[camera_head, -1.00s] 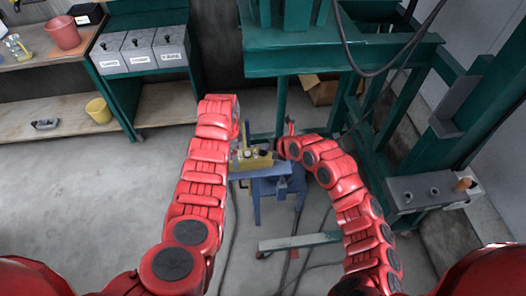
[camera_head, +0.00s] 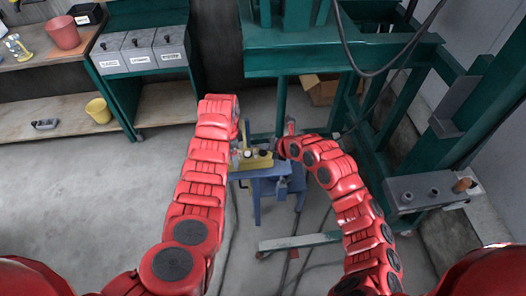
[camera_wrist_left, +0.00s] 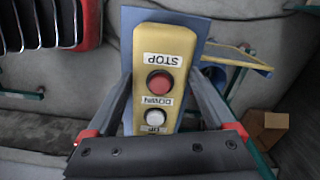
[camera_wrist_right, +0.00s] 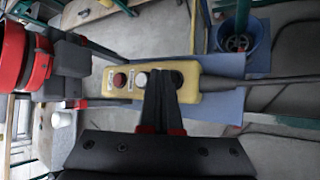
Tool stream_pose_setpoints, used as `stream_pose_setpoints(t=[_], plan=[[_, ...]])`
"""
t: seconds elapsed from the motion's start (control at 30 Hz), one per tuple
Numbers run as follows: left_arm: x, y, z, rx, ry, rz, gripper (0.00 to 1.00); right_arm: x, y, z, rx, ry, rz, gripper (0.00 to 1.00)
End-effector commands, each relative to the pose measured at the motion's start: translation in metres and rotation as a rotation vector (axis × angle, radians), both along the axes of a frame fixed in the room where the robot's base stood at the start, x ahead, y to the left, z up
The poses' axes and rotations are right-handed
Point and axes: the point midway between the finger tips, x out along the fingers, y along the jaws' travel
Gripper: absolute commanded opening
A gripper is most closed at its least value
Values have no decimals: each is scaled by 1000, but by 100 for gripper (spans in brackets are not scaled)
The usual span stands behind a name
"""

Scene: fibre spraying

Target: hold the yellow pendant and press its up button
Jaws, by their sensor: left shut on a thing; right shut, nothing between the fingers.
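The yellow pendant (camera_head: 257,163) is between my two arms above a blue stand in the head view. In the left wrist view the pendant (camera_wrist_left: 163,45) lies between the fingers of my left gripper (camera_wrist_left: 161,88), which is shut on its sides. Its red button (camera_wrist_left: 160,83), white button (camera_wrist_left: 154,117) and upside-down labels STOP, DOWN and UP show there. My right gripper (camera_wrist_right: 160,75) is shut and empty, its tips over the pendant (camera_wrist_right: 192,97) between the white button (camera_wrist_right: 141,79) and the black button (camera_wrist_right: 177,79). Whether the tips touch is unclear.
The blue stand (camera_head: 262,190) is below the pendant. A green frame (camera_head: 330,55) rises behind, with dark cables hanging down. The floor at the left is mostly clear.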

Motion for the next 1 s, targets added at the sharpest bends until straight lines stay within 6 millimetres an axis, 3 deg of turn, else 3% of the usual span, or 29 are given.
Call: stream_pose_setpoints(t=[1.0], plan=[[0,0,0,0,-1,0,3,0,0,-8,1,0,-1,0]])
